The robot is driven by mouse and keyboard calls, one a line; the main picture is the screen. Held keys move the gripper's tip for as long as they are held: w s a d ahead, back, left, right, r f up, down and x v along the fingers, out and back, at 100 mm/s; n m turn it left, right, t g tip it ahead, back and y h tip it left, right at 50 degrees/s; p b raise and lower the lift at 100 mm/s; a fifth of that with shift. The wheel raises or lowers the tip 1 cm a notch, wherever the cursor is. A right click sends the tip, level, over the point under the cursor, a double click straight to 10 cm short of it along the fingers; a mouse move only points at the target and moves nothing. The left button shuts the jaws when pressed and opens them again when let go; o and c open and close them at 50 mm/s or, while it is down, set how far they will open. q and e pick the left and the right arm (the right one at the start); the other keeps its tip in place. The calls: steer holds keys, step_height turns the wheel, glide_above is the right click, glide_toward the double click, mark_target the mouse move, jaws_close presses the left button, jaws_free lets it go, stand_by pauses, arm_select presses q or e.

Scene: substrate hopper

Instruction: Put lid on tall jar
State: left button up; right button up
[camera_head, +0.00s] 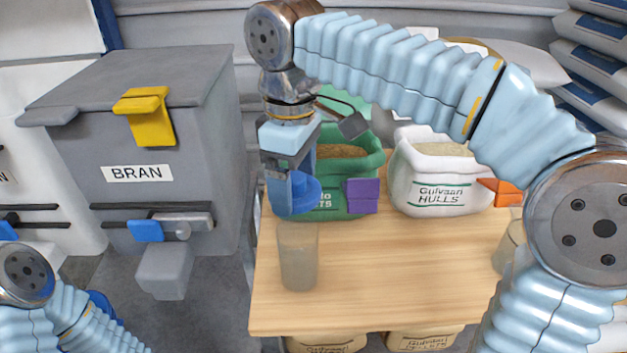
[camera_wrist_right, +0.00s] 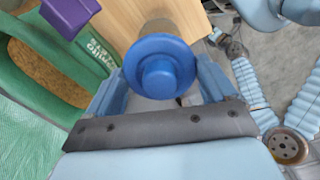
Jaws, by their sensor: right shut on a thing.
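The tall jar (camera_head: 298,258) is a greyish translucent cylinder standing upright near the left front of the wooden table. The blue lid (camera_head: 308,188) is round with a raised knob. My right gripper (camera_head: 291,205) is shut on the lid and holds it above the jar, apart from it. In the right wrist view the lid (camera_wrist_right: 160,68) sits between the two blue fingers, and the jar (camera_wrist_right: 158,26) shows partly behind it. My left arm shows at the lower left of the head view; its gripper cannot be made out.
A green sack (camera_head: 345,204) with a purple clip (camera_head: 363,195) and a white sack (camera_head: 440,178) with an orange clip (camera_head: 503,191) stand at the back of the table (camera_head: 400,270). The grey BRAN hopper (camera_head: 150,90) is to the left. The table's front middle is clear.

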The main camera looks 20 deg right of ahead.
steer(key=shift+f+b, duration=0.35)
steer(key=shift+f, duration=0.55)
step_height(320, 180, down, 3)
steer(key=b, duration=0.3)
steer(key=shift+f, duration=0.3)
steer(key=shift+f+b, duration=0.3)
steer(key=shift+f, duration=0.35)
steer(key=shift+r, duration=0.1)
steer(key=shift+f, duration=0.7)
steer(key=o, duration=0.8)
